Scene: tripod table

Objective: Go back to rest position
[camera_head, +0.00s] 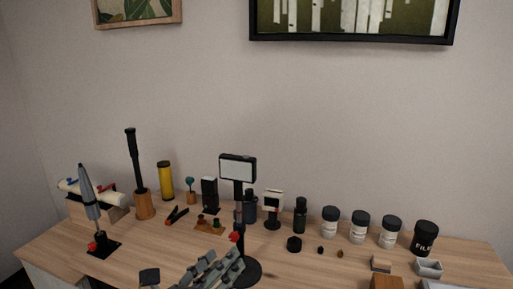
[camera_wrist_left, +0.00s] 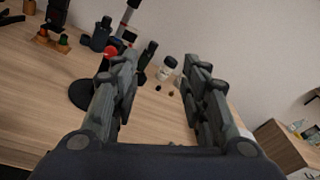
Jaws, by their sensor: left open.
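My left gripper (camera_head: 222,262) is low in the head view, just left of the stand's black base. In the left wrist view its two grey fingers (camera_wrist_left: 163,70) are spread apart, with nothing held between them. The black tripod stand (camera_head: 238,205) with a white-faced panel on top is upright on the wooden table (camera_head: 330,268). In the left wrist view a red knob (camera_wrist_left: 110,52) shows close beside one finger; I cannot tell whether they touch. My right gripper is not in view.
Several white jars with dark lids (camera_head: 360,228) and a black filter jar (camera_head: 425,238) stand at the right. A yellow cylinder (camera_head: 165,181), a black-handled tool in a wooden holder (camera_head: 143,205) and a grey pointed tool (camera_head: 88,192) stand at the left. Two framed pictures hang behind.

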